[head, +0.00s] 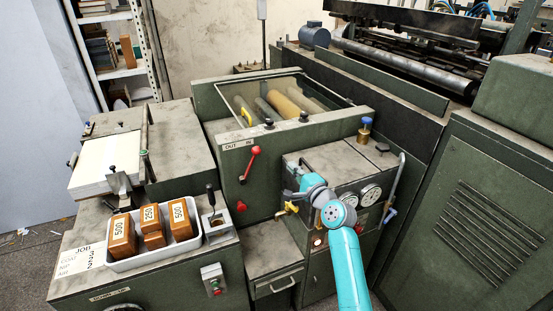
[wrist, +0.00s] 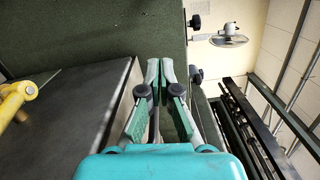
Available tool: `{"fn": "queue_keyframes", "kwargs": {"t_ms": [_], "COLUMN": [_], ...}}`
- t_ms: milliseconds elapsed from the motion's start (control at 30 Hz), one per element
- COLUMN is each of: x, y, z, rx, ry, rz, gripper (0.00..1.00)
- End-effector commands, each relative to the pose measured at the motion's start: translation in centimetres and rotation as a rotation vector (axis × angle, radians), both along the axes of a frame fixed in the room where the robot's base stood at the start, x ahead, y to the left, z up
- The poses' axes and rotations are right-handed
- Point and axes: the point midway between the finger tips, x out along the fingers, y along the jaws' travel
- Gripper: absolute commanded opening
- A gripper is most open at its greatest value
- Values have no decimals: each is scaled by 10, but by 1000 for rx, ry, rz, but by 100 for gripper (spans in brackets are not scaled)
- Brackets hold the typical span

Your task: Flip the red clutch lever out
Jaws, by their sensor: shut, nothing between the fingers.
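The red clutch lever (head: 249,165) is on the front of the green roller unit, below a plate marked OUT on the left and IN on the right (head: 238,144). Its ball end leans up and to the right, toward the IN side. My gripper (wrist: 160,65) is shut and empty, its fingertips together in the wrist view. In the head view my turquoise wrist is to the right of the lever and apart from it, by the gauge panel; the fingertips are hard to make out there. The lever does not show in the wrist view.
A gauge panel (head: 345,172) with pipes stands under my wrist. A yellow valve handle (head: 291,207) sticks out beside it and looks to be the yellow part in the wrist view (wrist: 14,98). A white tray (head: 155,254) of wooden blocks is at the left front.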

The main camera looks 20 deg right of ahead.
Motion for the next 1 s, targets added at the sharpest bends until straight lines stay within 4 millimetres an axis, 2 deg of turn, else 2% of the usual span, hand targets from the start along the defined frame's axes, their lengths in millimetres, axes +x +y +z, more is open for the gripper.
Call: {"fn": "queue_keyframes", "kwargs": {"t_ms": [600, 800, 1000], "x": [98, 100, 101], "y": [10, 36, 47], "z": [2, 5, 7], "rx": [0, -1, -1], "ry": [0, 0, 0], "rz": [1, 2, 1], "gripper": [0, 0, 0]}}
